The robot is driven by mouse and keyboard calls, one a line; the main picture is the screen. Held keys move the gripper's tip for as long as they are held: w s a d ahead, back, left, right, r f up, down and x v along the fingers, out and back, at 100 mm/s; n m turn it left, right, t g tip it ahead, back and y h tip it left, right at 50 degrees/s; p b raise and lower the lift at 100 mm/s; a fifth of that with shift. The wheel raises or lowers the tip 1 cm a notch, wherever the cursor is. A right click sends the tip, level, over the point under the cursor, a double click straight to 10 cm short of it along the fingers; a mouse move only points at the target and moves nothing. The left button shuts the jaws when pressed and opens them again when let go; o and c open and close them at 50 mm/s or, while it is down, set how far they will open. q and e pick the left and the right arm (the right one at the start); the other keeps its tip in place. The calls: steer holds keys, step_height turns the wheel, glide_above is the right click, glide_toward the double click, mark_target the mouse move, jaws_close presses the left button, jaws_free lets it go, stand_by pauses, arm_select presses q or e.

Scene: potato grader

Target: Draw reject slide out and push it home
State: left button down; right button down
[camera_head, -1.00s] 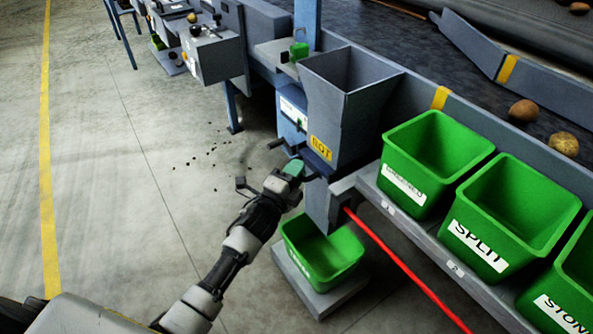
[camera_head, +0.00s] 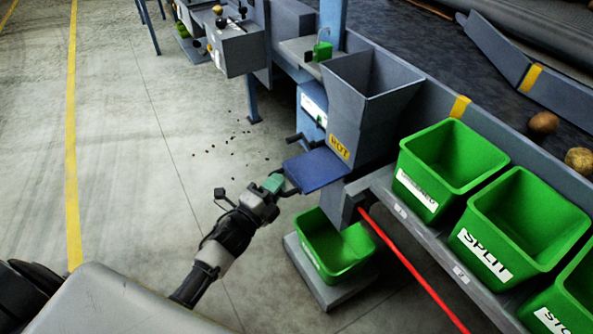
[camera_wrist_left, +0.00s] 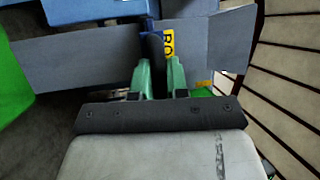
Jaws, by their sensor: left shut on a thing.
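The reject slide (camera_head: 317,168) is a flat blue plate standing out from under the grey hopper (camera_head: 345,115) with the yellow ROT label. My left gripper (camera_head: 286,186) is shut on the slide's dark handle at its outer end. In the left wrist view my green fingers (camera_wrist_left: 160,75) close around a part in front of the yellow label (camera_wrist_left: 168,44); the grip itself is partly hidden. My right gripper is not in view.
A green bin (camera_head: 309,254) stands on a grey platform below the slide. A red bar (camera_head: 410,268) slopes down to the right of it. Green bins, one labelled SPLIT (camera_head: 462,244), line the shelf at right. The floor at left is open.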

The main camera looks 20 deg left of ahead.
arm_select(q)
steer(key=shift+s+a+f, duration=0.15)
steer(key=shift+s+a, duration=0.3)
steer(key=shift+s, duration=0.05)
steer(key=c, duration=1.1)
jaws_free()
steer(key=shift+s+a, duration=0.1)
steer(key=shift+s, duration=0.05)
steer(key=shift+c, duration=0.2)
steer(key=v, duration=1)
steer(key=shift+s, duration=0.4)
steer(key=shift+a, duration=0.1)
